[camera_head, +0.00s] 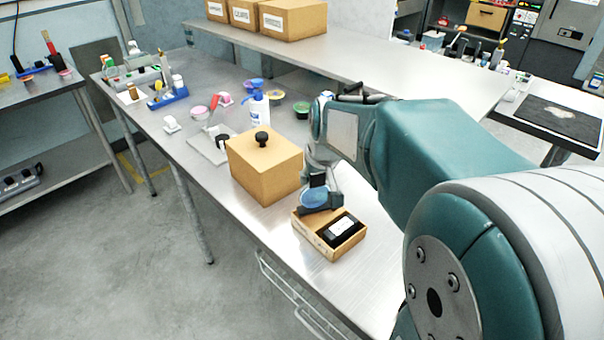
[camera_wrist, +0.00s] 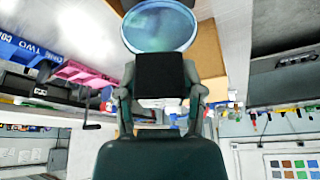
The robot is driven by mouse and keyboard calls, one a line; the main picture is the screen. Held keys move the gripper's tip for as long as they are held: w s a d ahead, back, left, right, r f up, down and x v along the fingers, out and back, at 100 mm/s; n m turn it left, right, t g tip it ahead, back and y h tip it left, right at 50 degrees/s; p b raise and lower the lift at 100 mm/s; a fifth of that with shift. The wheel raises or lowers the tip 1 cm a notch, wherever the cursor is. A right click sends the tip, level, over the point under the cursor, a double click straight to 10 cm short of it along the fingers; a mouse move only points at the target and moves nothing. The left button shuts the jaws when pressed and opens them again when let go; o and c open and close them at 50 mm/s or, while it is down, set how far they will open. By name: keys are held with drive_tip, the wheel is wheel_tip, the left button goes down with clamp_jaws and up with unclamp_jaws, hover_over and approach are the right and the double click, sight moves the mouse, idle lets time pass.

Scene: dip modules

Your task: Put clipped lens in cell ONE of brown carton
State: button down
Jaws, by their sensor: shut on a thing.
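The clipped lens (camera_head: 314,197), a round blue disc in a dark rim, hangs below my gripper (camera_head: 322,172) in the head view. In the wrist view the lens (camera_wrist: 160,27) shows as a large pale blue disc. My gripper (camera_wrist: 160,98) is shut on the black clip block (camera_wrist: 160,72) beside it. A small open brown carton (camera_head: 325,252) sits on the bench just under the lens. A black block with a white label (camera_head: 342,226) lies in its near right part. The lens covers the carton's far left part; contact is unclear and no cell number is readable.
A larger brown box with a black knob (camera_head: 265,165) stands close left of the carton. A white pump bottle (camera_head: 259,108), a red-handled tool (camera_head: 212,108) and coloured dishes (camera_head: 301,109) stand farther back. Bare bench lies right of the carton.

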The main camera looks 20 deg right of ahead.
drive_tip(key=x, duration=0.4)
drive_tip(key=d+x, duration=0.1)
drive_tip(key=x, duration=0.1)
drive_tip(key=shift+s+f, duration=0.2)
drive_tip(key=shift+f, duration=0.25)
drive_tip(key=shift+d, duration=0.3)
drive_tip(key=shift+c, duration=1)
unclamp_jaws()
drive_tip(key=shift+f, duration=0.1)
drive_tip(key=shift+a, duration=0.2)
